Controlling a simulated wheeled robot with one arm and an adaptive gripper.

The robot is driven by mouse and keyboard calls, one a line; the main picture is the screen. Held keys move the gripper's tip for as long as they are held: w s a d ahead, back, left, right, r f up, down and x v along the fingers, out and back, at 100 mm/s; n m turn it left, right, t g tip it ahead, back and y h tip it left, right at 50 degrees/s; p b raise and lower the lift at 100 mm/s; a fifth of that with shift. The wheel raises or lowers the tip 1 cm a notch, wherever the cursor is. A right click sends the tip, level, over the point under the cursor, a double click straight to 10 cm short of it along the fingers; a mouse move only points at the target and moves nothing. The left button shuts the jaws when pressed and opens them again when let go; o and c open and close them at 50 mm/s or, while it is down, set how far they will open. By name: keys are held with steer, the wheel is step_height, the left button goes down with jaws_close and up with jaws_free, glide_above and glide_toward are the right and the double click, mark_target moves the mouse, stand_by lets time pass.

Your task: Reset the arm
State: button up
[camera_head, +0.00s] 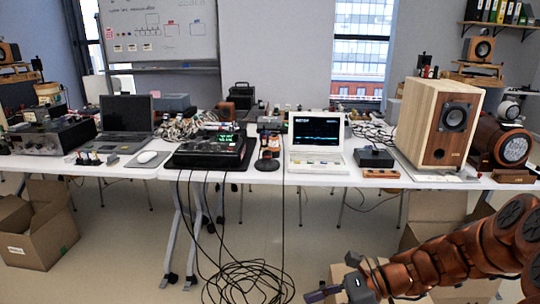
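My copper-coloured arm (440,262) reaches in from the lower right of the head view, in front of the white table (300,178) and below its top. My gripper (328,288) is at the arm's left end, near the bottom edge of the picture. Its dark fingers are small and partly hidden, so I cannot tell whether they are open or shut. I see no object held in it.
A wooden speaker (436,122), a white display unit (316,143) and a laptop (126,122) stand on the table. Black cables (248,282) lie coiled on the floor left of my gripper. Cardboard boxes stand behind my arm; another box (38,235) is at left.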

steer(key=s+a+r+n+g+h+p, duration=0.1)
steer(key=s+r+n+g+h+p, duration=0.2)
steer(key=s+r+n+h+p, duration=0.6)
steer(key=s+d+r+n+h+p, duration=0.2)
steer(key=s+d+r+n+p, duration=0.2)
steer(key=s+r+p, duration=0.1)
steer(key=s+d+r+n+t+h+p, duration=0.1)
steer(key=s+d+r+n+h+p, duration=0.1)
steer(key=s+d+r+n+p, duration=0.3)
steer(key=s+r, duration=0.3)
steer(key=r, duration=0.1)
steer(key=shift+s+t, duration=0.2)
steer(key=shift+t, duration=0.1)
